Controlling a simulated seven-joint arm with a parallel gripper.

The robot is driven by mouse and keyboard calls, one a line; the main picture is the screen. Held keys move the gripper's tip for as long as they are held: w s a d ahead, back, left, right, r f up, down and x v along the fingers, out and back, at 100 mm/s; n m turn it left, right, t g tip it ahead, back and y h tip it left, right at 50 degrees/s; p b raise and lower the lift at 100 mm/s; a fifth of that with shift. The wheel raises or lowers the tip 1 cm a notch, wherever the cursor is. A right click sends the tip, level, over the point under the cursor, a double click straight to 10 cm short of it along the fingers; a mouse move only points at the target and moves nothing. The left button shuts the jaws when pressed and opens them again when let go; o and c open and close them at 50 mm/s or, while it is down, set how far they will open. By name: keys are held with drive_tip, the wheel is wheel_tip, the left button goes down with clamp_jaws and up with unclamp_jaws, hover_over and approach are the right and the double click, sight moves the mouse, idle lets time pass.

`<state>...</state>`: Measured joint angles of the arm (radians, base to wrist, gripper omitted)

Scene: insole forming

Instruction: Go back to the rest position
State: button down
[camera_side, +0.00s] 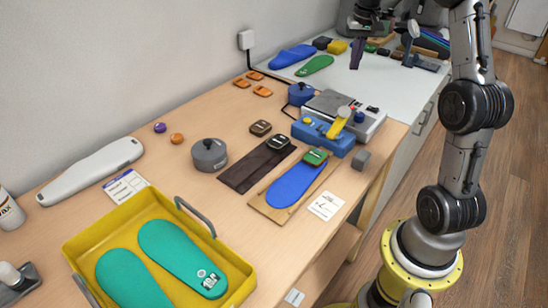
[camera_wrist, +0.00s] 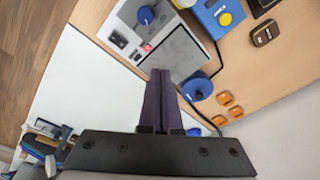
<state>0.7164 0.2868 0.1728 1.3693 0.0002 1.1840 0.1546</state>
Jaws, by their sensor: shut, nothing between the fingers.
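My gripper (camera_side: 357,53) is at the top of the side view, over the white far counter. Its dark purple fingers point down and are shut on nothing. In the wrist view the fingers (camera_wrist: 160,95) are pressed together in the middle, above the edge of a grey machine with a flat plate (camera_wrist: 177,55). The same machine (camera_side: 345,108) stands on the wooden table in the side view, nearer than my gripper. The gripper appears apart from the things below it.
A yellow tray (camera_side: 242,275) with teal insoles is at the front left. A blue insole (camera_side: 290,186) lies on a board beside a dark strip (camera_side: 245,173). A grey pot (camera_side: 209,155) and blue device (camera_side: 320,137) stand nearby. Blue (camera_side: 293,56) and green insoles (camera_side: 315,65) lie on the white counter.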

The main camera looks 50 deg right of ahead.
drive_tip(key=s+a+r+n+t, duration=0.1)
drive_tip(key=s+a+r+n, duration=0.15)
drive_tip(key=a, duration=0.55)
drive_tip(key=s+a+r+n+t, duration=0.1)
drive_tip(key=a+r, duration=0.3)
drive_tip(key=a, duration=0.3)
drive_tip(key=s+a+r+n+t, duration=0.1)
drive_tip(key=s+a+r+n, duration=0.15)
drive_tip(key=a, duration=0.55)
drive_tip(key=s+a+f+n, duration=0.2)
drive_tip(key=s+a+f, duration=0.2)
drive_tip(key=s, duration=0.3)
drive_tip(key=s+a+f+n+t+y, duration=0.1)
drive_tip(key=s+a+f+n, duration=0.1)
drive_tip(key=s+a+f, duration=0.2)
drive_tip(key=s, duration=0.2)
drive_tip(key=shift+s+a+f, duration=0.15)
drive_tip(key=shift+s+f, duration=0.2)
drive_tip(key=shift+s, duration=0.05)
